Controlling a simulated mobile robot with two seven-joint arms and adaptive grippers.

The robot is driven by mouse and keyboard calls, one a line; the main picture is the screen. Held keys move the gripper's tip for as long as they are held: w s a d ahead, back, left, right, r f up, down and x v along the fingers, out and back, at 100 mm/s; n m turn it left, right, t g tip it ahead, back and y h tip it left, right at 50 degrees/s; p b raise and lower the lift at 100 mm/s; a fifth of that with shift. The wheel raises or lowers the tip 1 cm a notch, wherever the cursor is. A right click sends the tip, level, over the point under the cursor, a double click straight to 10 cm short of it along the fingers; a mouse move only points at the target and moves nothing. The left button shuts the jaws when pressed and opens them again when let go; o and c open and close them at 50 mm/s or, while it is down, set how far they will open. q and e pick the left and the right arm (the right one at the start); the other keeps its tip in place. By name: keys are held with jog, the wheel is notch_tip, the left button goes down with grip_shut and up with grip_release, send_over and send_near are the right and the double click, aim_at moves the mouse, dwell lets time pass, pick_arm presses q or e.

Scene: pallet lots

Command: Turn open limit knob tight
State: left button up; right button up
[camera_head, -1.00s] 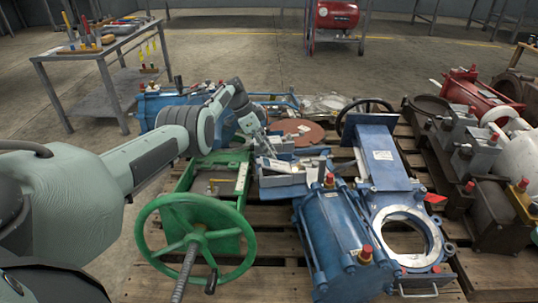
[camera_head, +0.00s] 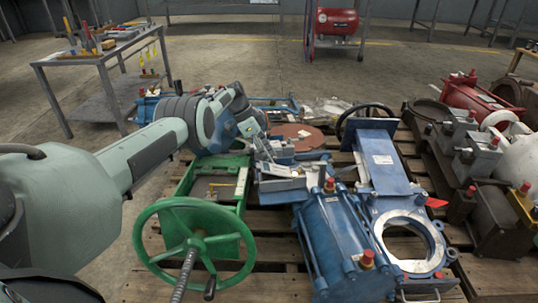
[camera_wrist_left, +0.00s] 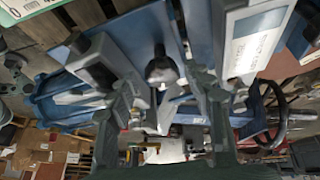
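In the left wrist view a small dark knob (camera_wrist_left: 161,70) sits on a blue valve part, between and beyond my left gripper's fingers. It is probably the limit knob; no label can be read on it. My left gripper (camera_wrist_left: 160,92) is open, with a gap between its fingers, and I see nothing gripped. In the head view my left gripper (camera_head: 262,148) is over the blue and grey valve parts behind the green-framed valve (camera_head: 243,187). The knob is hidden or too small to tell there. My right gripper is not in view.
A green handwheel (camera_head: 180,205) stands in front. A blue gate valve (camera_head: 383,160) with a round opening lies to the right, beside a blue cylinder (camera_head: 340,240). Red and grey valves crowd the right pallet. A tool table (camera_head: 95,52) stands at back left, with clear floor behind.

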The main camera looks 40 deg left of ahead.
pick_arm(q)
jog(key=shift+a+r, duration=0.15)
jog(key=shift+a+r, duration=0.35)
jog(key=shift+r, duration=0.2)
jog(key=v, duration=1)
jog(key=shift+s+r, duration=0.2)
jog(key=shift+r, duration=0.1)
